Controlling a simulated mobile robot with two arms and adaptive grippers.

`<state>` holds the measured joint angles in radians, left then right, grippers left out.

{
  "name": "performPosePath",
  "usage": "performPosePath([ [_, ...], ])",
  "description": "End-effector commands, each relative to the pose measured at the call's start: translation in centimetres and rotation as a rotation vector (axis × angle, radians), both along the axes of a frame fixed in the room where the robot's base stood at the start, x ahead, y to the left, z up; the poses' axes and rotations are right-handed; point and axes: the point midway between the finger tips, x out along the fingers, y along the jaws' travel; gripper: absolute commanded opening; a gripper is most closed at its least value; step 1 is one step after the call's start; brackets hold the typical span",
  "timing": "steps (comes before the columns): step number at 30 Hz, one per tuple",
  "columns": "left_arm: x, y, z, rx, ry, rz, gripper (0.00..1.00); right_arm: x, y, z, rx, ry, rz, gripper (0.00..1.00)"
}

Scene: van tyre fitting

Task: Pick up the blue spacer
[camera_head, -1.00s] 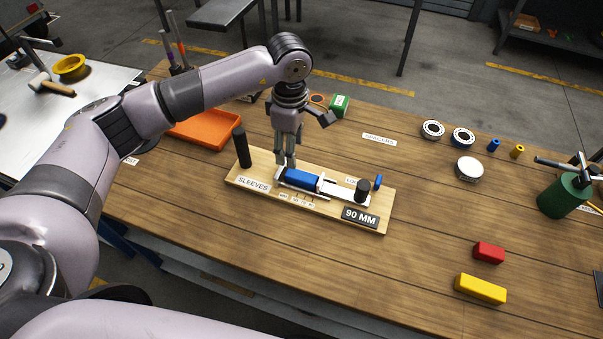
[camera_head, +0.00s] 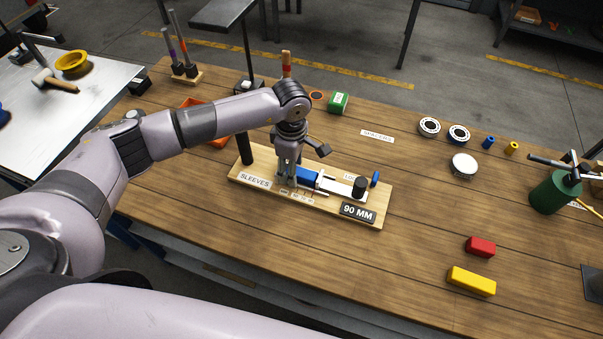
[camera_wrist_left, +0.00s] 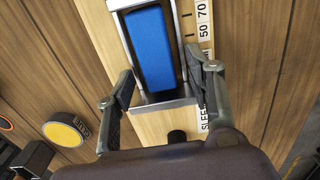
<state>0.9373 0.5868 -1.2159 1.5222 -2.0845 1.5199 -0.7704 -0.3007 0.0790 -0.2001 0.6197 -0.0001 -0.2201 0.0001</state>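The blue spacer (camera_head: 309,177) is a long blue block lying in a light metal channel on a wooden gauge board (camera_head: 235,178) marked SLEEVES and 90 MM. In the left wrist view the blue spacer (camera_wrist_left: 153,47) lies lengthwise in the channel. My left gripper (camera_head: 288,180) is low over the spacer's left end, which it partly hides. In the wrist view my left gripper (camera_wrist_left: 158,75) is open, one finger on each side of the channel. I cannot tell whether the fingers touch anything. My right gripper is not in view.
A black post (camera_head: 244,148) stands at the board's left end and a black knob (camera_head: 360,187) at its right. A red block (camera_head: 480,247) and a yellow block (camera_head: 471,281) lie front right. An orange tray (camera_head: 193,112) sits behind my arm.

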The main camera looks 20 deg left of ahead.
Motion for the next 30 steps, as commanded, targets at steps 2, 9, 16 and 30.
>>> performPosePath([
  [2, 0.01, 0.01, 0.03, 0.000, 0.000, 0.000, 0.41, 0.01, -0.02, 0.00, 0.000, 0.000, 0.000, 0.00],
  [9, 0.02, 0.02, 0.06, 0.000, 0.000, 0.000, 0.25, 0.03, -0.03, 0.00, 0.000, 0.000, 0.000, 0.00],
  [16, 0.02, 0.02, 0.07, 0.000, -0.001, 0.000, 0.10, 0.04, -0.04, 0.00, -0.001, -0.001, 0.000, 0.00],
  [30, 0.06, 0.02, 0.20, 0.000, -0.002, 0.000, 0.00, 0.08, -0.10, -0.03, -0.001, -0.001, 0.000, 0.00],
])
